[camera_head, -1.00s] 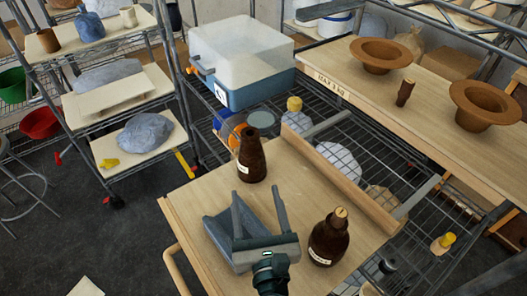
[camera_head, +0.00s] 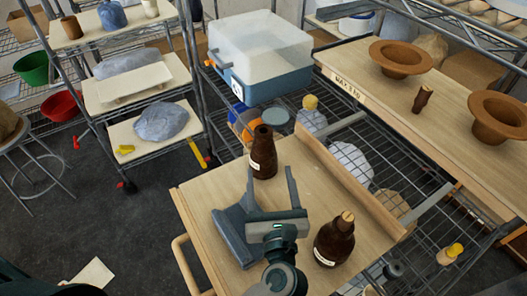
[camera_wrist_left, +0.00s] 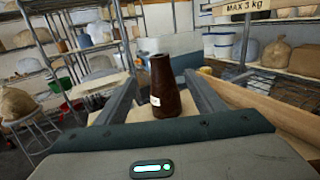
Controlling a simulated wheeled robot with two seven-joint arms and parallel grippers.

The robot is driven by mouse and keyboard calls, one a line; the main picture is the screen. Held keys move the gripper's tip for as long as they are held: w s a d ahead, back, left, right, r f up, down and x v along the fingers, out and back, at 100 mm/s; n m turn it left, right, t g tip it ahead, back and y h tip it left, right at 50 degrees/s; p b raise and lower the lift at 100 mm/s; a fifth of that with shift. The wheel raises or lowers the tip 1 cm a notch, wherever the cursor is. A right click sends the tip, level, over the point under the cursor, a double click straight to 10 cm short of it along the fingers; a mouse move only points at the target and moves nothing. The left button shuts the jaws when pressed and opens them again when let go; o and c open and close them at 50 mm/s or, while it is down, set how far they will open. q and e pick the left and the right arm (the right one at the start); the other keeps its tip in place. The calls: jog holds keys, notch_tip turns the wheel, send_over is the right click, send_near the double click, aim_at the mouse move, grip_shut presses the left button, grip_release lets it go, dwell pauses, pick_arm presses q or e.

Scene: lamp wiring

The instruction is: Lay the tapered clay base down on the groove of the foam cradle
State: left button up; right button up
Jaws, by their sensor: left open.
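A dark brown tapered clay base (camera_head: 264,152) with a white label stands upright on the wooden bench top. A second, similar brown piece (camera_head: 334,240) with a pale top stands nearer, to the right. The blue-grey foam cradle (camera_head: 229,226) lies on the bench at left, partly hidden by my left gripper (camera_head: 269,170). That gripper is open, its fingers pointing at the farther base. In the left wrist view the base (camera_wrist_left: 166,90) shows upright between the two fingers, apart from both. My right gripper is not in view.
A wooden rail (camera_head: 350,182) edges the bench on the right. Beyond it are a wire shelf and a long board (camera_head: 440,110) with brown clay bowls and a small brown piece. A blue-and-white bin (camera_head: 262,60) stands behind. A rack stands at left.

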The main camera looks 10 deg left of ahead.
aim_at(265, 144)
pick_arm(q)
jog(key=p+x, duration=0.2)
jog(key=x, duration=0.5)
jog(key=shift+w+a+f, duration=0.1)
jog(key=shift+w+a, duration=0.05)
jog(key=shift+w, duration=0.3)
jog(key=shift+p, duration=0.3)
jog(key=shift+w+a+p, duration=0.2)
jog(key=shift+w+p, duration=0.25)
jog(key=shift+w, duration=0.05)
jog(key=p+x, duration=0.1)
jog(key=x, duration=0.2)
jog(key=shift+f+p, duration=0.1)
jog(key=shift+p, duration=0.25)
jog(key=shift+w+a+f, duration=0.2)
jog(key=shift+w, duration=0.3)
